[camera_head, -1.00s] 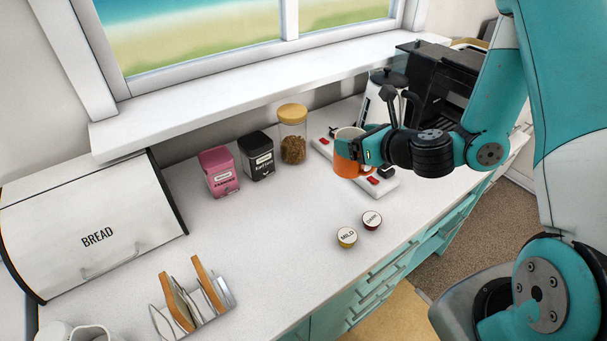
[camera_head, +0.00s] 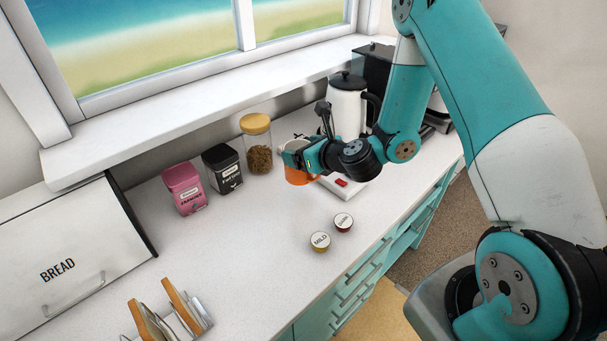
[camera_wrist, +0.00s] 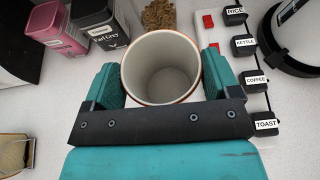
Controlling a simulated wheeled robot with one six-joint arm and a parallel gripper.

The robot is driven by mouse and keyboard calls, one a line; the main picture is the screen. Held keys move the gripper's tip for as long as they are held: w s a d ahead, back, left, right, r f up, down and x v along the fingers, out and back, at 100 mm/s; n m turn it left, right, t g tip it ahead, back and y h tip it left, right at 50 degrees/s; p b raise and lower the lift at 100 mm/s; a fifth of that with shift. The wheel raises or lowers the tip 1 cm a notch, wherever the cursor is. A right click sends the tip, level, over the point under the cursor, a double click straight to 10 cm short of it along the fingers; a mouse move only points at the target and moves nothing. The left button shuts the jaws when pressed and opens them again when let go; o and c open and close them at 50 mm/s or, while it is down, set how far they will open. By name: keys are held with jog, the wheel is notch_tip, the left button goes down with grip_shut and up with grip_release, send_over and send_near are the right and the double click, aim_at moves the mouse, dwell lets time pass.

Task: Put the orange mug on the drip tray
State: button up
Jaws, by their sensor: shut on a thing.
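The orange mug (camera_head: 299,178) is held upright between the jaws of my gripper (camera_head: 302,160). In the wrist view the mug (camera_wrist: 163,78) shows its pale, empty inside, with one teal finger on each side of it. My gripper (camera_wrist: 163,92) is shut on it. The mug is in front of the white power strip, to the right of the glass jar; its height above the counter is hard to tell. I cannot make out the drip tray; a black machine (camera_head: 377,68) at the back right is partly hidden by my arm.
The power strip (camera_head: 345,186) carries plugs labelled rice, kettle, coffee and toast. A white pot (camera_head: 347,108), the jar (camera_head: 257,147), a black tin (camera_head: 222,169) and a pink tin (camera_head: 185,189) line the back. Two capsules (camera_head: 320,241) (camera_head: 343,222) lie in front. The middle counter (camera_head: 235,250) is clear.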

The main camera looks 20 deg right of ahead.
jog(key=shift+f, duration=3.2)
jog(key=shift+f, duration=0.1)
jog(key=o, duration=1.4)
